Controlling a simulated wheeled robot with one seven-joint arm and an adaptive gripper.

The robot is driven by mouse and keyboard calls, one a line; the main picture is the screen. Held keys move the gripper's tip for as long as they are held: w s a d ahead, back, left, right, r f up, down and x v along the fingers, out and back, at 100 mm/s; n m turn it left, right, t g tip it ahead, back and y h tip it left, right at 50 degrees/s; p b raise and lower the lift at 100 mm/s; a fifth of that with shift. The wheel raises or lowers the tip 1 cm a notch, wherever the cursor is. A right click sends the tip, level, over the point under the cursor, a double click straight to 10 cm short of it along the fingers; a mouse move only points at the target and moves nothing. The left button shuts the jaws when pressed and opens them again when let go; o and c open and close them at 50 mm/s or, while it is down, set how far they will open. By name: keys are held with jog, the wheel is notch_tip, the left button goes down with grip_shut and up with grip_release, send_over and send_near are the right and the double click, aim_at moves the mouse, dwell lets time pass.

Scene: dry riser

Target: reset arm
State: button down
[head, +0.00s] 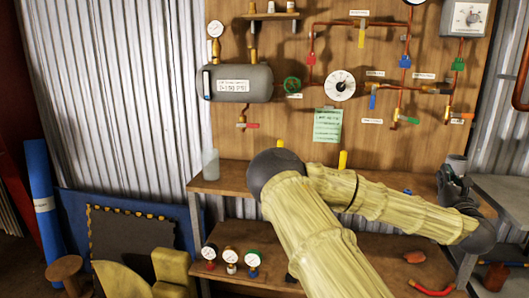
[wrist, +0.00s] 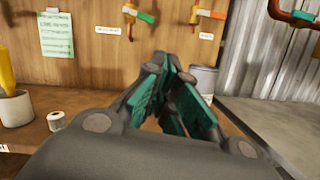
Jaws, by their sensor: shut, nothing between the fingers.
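My gripper (head: 455,186) is at the right end of the wooden bench, seen at the end of my pale yellow-sleeved arm. In the wrist view my gripper (wrist: 172,75) has dark links and green finger pads that come together at the tips. It is shut with nothing between the fingers. A grey cylindrical container (wrist: 204,80) stands just behind and to the right of the fingers; it also shows in the head view (head: 457,163). I cannot tell whether the gripper touches it.
A wooden panel (head: 260,140) carries a grey tank (head: 243,83), pipes, valves and gauges. Several loose gauges (head: 231,256) stand on the lower shelf. A white tape roll (wrist: 56,120) and a cup (wrist: 16,108) sit on the bench. A grey table (head: 503,195) adjoins at right.

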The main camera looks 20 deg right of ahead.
jog(key=s+a+f+m+g, duration=0.1)
jog(key=s+f+m+g, duration=0.25)
jog(key=f, duration=0.75)
jog(key=s+a+f+m+g, duration=0.25)
jog(key=f+m, duration=0.25)
jog(key=f, duration=0.5)
jog(key=s+a+f+m+g, duration=0.1)
jog(key=s+f+m+g, duration=0.3)
jog(key=f, duration=0.7)
jog(key=s+a+f+m+g+y, duration=0.1)
jog(key=s+a+f+m+y, duration=0.1)
jog(key=s+a+f+m, duration=0.4)
jog(key=s+a+f+m+g+y, duration=0.1)
jog(key=s+a+f+m+g, duration=0.1)
jog(key=a+f, duration=0.7)
jog(key=s+a+f+m+g+y, duration=0.25)
jog(key=s+a+f, duration=0.2)
jog(key=a, duration=0.45)
jog(key=s+a+f+m+g+y, duration=0.1)
jog(key=s+a+f+m+y, duration=0.15)
jog(key=s+a, duration=0.55)
jog(key=s+a+f+m+g+y, duration=0.2)
jog(key=s+a+f+m, duration=0.15)
jog(key=a, duration=0.75)
notch_tip(320, 180, up, 13)
jog(key=p, duration=1.4)
jog(key=shift+w+r, duration=0.2)
jog(key=shift+w, duration=0.1)
